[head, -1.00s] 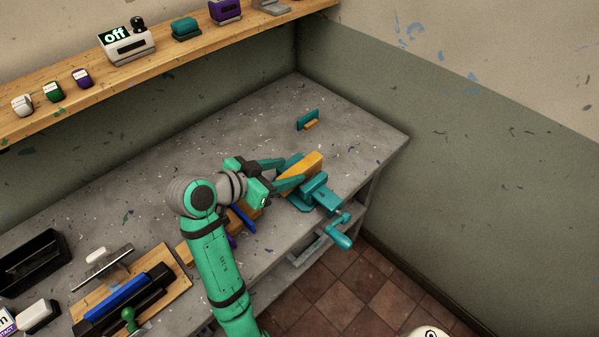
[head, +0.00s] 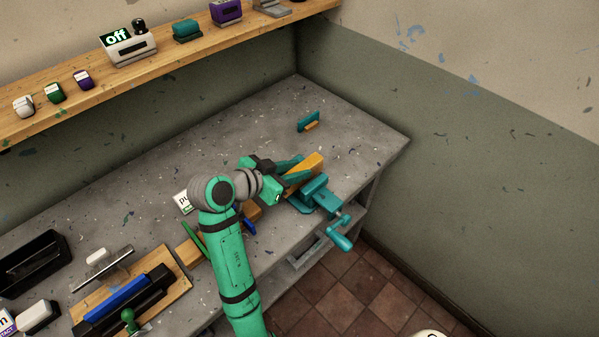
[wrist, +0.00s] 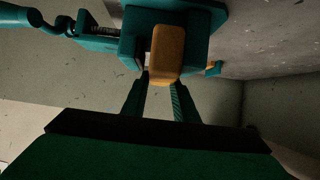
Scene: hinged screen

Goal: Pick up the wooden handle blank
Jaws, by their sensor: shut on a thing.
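The wooden handle blank (head: 307,162) is an orange-brown block at the teal vise (head: 319,191) near the bench's right end. My gripper (head: 301,172) reaches it from the left, and its teal fingers are shut on the blank. In the wrist view the blank (wrist: 168,52) stands between the fingertips (wrist: 161,82), with the vise body (wrist: 193,22) close behind it. The fingers and vise hide part of the blank in the head view. I cannot tell whether the blank still touches the vise jaws.
A small teal-and-orange piece (head: 308,122) stands farther back on the bench (head: 350,130). The vise handle (head: 340,235) juts past the front edge. A tool board (head: 180,290) and black tray (head: 33,262) lie left.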

